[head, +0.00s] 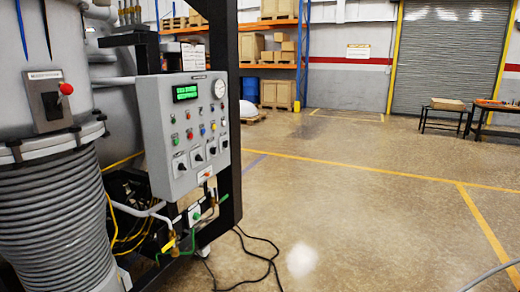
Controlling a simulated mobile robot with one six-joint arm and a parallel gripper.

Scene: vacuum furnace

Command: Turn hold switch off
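The grey control panel (160,125) of the furnace stands left of the middle in the head view, at an angle to me. It carries a green-lit display (186,92), a round gauge (219,88), and rows of coloured buttons and lamps. Below them is a row of several black rotary switches (197,155) on pale plates. Their labels are too small to read, so I cannot tell which is the hold switch or its setting. My gripper is not in view.
The ribbed grey furnace vessel (55,210) fills the left edge. A dark frame post (224,40) rises behind the panel. Cables (262,258) lie on the floor below it. The floor (370,220) to the right is open. Shelving, a shutter and small tables stand far back.

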